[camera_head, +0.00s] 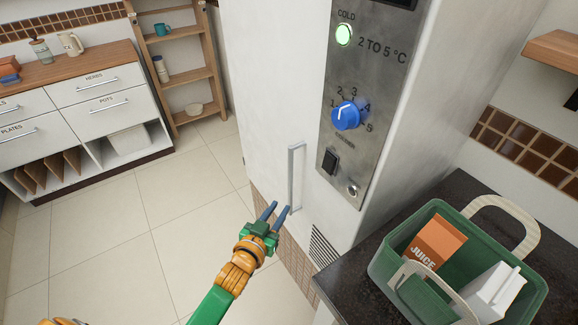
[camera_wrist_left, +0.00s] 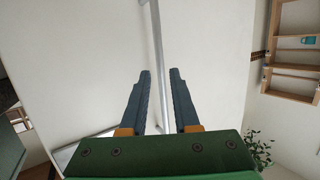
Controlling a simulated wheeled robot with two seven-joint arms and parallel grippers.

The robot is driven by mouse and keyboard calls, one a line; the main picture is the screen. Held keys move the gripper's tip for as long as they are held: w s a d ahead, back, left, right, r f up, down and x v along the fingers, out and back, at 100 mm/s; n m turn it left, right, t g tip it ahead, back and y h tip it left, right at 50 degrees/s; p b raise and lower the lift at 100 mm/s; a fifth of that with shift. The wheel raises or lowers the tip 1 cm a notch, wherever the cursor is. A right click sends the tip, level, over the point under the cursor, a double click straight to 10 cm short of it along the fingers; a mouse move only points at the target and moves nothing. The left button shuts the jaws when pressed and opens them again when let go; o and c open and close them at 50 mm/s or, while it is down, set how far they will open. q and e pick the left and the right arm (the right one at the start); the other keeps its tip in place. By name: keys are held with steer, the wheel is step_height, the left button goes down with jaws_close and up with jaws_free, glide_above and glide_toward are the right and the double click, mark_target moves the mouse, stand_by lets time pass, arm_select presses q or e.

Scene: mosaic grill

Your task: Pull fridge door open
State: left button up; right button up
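The fridge is a tall white cabinet with a white door (camera_head: 265,70) that looks shut. A slim vertical metal handle (camera_head: 296,165) is on the door, left of the grey control panel (camera_head: 350,125). My left gripper (camera_head: 279,207) is open and empty by the lower end of the handle. In the left wrist view the handle (camera_wrist_left: 157,45) runs up in line with the gap between the fingers of my left gripper (camera_wrist_left: 160,72). I cannot tell whether the bar is between the fingertips or still beyond them. My right gripper is not in view.
A green basket (camera_head: 388,262) with a juice carton (camera_head: 435,243) stands on a dark counter (camera_head: 345,285) right of the fridge. A drawer cabinet (camera_head: 95,90) and wooden shelf (camera_head: 180,75) stand at the left. The tiled floor (camera_head: 170,215) between is clear.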

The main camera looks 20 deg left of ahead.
mark_target(289, 168)
arm_select(q)
steer(key=r+t, duration=0.1)
steer(key=r, duration=0.2)
steer(key=w+r, duration=0.1)
steer(key=r, duration=0.1)
steer(key=w+r+t, duration=0.1)
steer(key=r, duration=0.2)
steer(key=shift+d+r+t, duration=0.15)
steer(key=shift+r+t, duration=0.15)
steer(key=shift+r, duration=0.05)
steer(key=w, duration=0.5)
steer(key=shift+w+d+f, duration=0.1)
steer(key=shift+w+f, duration=0.05)
steer(key=shift+w, duration=0.15)
steer(key=shift+w+d, duration=0.1)
steer(key=shift+w, duration=0.3)
jaws_close()
